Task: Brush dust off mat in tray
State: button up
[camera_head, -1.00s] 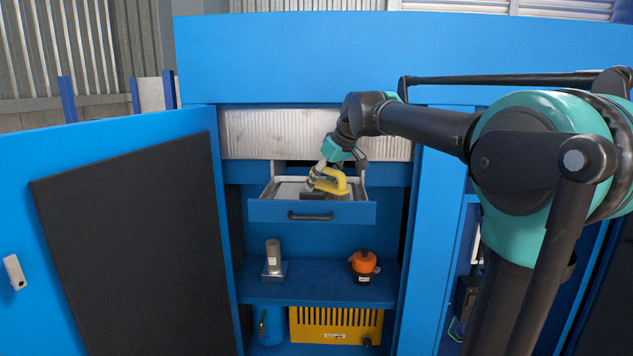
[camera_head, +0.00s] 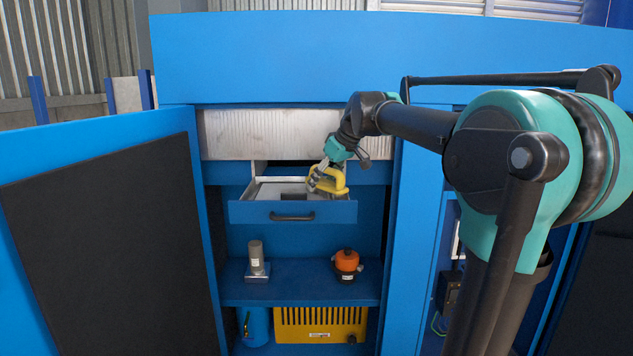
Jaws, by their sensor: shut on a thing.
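A blue-fronted drawer-like tray (camera_head: 335,212) is pulled out of the blue cabinet, with pale inner walls and a light floor. A small dark rectangular piece (camera_head: 292,196) lies in it near the front; I cannot tell if this is the mat. My gripper (camera_head: 319,177) is shut on a yellow handled tool, seemingly the brush (camera_head: 338,181), over the right part of the tray. The brush's underside is hidden, so I cannot tell whether it touches the floor. Dust is too small to make out.
An open blue door with a black panel (camera_head: 100,240) stands at left. On the shelf below are a grey cylinder on a base (camera_head: 257,260) and an orange-black device (camera_head: 347,264). A yellow slotted box (camera_head: 320,323) and blue container (camera_head: 254,326) sit lower.

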jog(key=shift+d, duration=0.2)
jog(key=shift+a+r, duration=0.15)
jog(key=shift+a, duration=1.45)
jog(key=shift+w+a+f, duration=0.1)
jog(key=shift+a, duration=2.65)
jog(key=shift+w+a+f, duration=0.1)
jog(key=shift+a, duration=2.6)
jog(key=shift+w+r, duration=0.1)
jog(key=shift+w, duration=0.5)
jog(key=shift+s+d, duration=0.15)
jog(key=shift+d, duration=3.45)
jog(key=shift+s+d, duration=0.1)
jog(key=shift+d, duration=3.45)
jog(key=shift+w+a, duration=0.1)
jog(key=shift+a, duration=1.65)
jog(key=shift+w+a+f, duration=0.1)
jog(key=shift+a, duration=2.65)
jog(key=shift+a+f, duration=0.1)
jog(key=shift+a, duration=2.6)
